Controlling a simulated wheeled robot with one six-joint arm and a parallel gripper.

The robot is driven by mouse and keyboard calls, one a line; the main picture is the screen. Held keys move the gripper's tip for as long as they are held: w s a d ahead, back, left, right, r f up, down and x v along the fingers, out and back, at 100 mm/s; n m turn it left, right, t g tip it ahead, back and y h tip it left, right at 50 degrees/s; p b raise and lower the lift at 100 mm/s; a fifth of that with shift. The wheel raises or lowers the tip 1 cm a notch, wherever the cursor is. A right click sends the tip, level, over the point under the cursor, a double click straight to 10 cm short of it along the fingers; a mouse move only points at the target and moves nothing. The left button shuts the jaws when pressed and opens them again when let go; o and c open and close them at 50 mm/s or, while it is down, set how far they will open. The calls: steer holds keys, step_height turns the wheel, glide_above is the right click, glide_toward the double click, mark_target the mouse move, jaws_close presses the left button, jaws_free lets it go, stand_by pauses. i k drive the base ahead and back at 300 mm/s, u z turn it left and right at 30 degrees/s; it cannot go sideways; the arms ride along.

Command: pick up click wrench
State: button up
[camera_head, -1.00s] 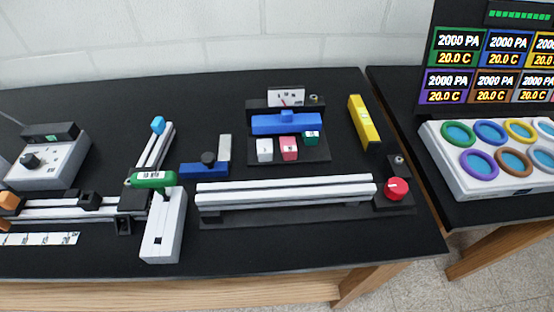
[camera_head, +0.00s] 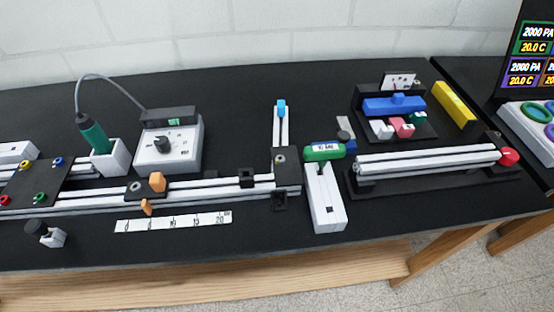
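No thing in view is plainly marked as the click wrench. A likely one is the green, labelled T-shaped handle (camera_head: 324,151), standing on a narrow pale block (camera_head: 326,205) right of the middle of the bench. A green tool (camera_head: 94,133) with a cable stands tilted in a white holder (camera_head: 112,160) at the left. My gripper is not in view.
A pale rail (camera_head: 430,158) with a red knob (camera_head: 509,157) lies to the right. A long rail with a dark corner block (camera_head: 287,168) runs left.

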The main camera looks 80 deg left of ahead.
mark_target(323, 154)
steer(key=k, duration=0.4)
steer(key=u, duration=2.2)
steer(key=i, duration=0.5)
steer(key=z, duration=0.05)
